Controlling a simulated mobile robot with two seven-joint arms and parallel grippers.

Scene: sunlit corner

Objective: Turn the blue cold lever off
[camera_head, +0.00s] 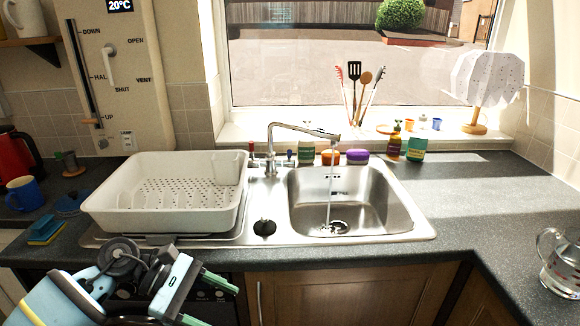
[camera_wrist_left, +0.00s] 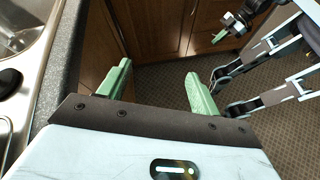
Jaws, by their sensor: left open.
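The chrome tap (camera_head: 275,140) stands behind the sink, and a stream of water (camera_head: 330,190) runs from its spout into the basin. The blue cold lever (camera_head: 289,157) is a small upright handle just right of the tap's base. The red lever (camera_head: 251,151) is on the other side of the base. My left gripper (camera_head: 215,300) is open and empty in front of the counter's edge, well short of the levers. In the left wrist view its two green fingers (camera_wrist_left: 158,72) are apart with nothing between them. Part of my right arm shows there, with a small green fingertip (camera_wrist_left: 220,37).
A white dish rack (camera_head: 165,222) fills the drainer left of the tap. Tubs (camera_head: 357,156) and bottles stand behind the basin, close to the blue lever. A glass jug (camera_head: 560,268) is at the far right. The counter (camera_head: 480,200) right of the sink is clear.

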